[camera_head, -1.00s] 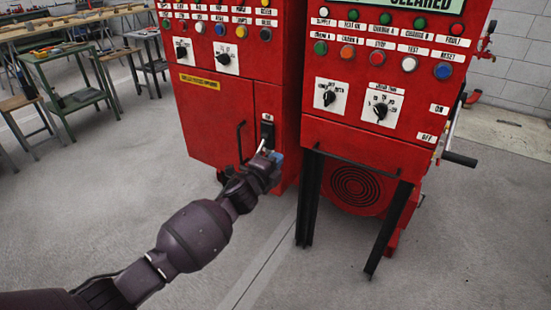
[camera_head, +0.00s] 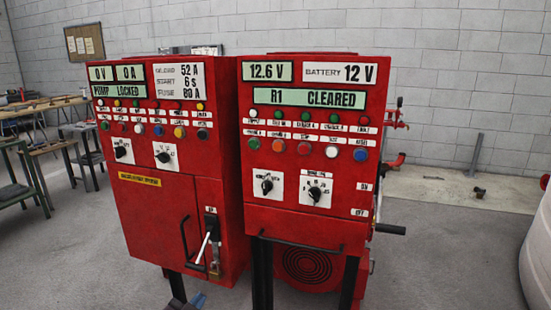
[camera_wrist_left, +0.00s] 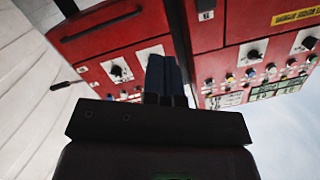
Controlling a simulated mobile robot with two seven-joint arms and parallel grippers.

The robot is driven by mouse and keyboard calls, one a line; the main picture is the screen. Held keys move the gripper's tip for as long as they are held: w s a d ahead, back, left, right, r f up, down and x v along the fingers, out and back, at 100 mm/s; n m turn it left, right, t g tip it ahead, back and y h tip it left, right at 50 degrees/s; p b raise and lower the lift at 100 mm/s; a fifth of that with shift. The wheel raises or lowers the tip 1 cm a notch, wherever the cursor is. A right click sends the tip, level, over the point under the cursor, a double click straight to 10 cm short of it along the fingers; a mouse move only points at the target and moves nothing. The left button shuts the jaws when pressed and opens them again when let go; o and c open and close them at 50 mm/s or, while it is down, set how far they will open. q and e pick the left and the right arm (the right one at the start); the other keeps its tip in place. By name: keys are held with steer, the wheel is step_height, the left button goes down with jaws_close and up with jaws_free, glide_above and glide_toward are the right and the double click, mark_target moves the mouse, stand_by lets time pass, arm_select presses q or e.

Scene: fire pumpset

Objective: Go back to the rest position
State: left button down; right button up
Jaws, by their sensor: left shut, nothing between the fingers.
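My left gripper (camera_head: 195,300) shows only at the bottom edge of the head view, low in front of the left red cabinet (camera_head: 160,215). Most of its arm is out of the picture. In the left wrist view its two dark fingers (camera_wrist_left: 165,78) are together, with nothing between them. Both red cabinets lie beyond the fingers there, seen turned over. My right gripper is in neither view.
The right red cabinet (camera_head: 300,225) stands on dark legs, with a handle bar (camera_head: 300,243) across its front. A white-tipped lever (camera_head: 202,247) sticks out of the left cabinet. Workbenches (camera_head: 50,148) stand at the left. A pale rounded object (camera_head: 538,250) is at the right edge.

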arm_select(q)
steer(key=s+a+f+n+g+y+p, duration=0.1)
steer(key=s+a+f+n, duration=0.1)
steer(key=s, duration=0.8)
steer(key=s+a+f+n+g+y+p, duration=0.1)
steer(key=s+a+f, duration=0.3)
steer(key=s, duration=0.7)
steer(key=s+a+f+n+g+y+p, duration=0.1)
steer(key=s+a+f+n+g, duration=0.2)
steer(key=s+f, duration=0.3)
steer(key=s+n, duration=0.1)
steer(key=s, duration=0.3)
steer(key=shift+s+a+y, duration=0.25)
steer(key=shift+s+y, duration=0.05)
steer(key=shift+y, duration=0.1)
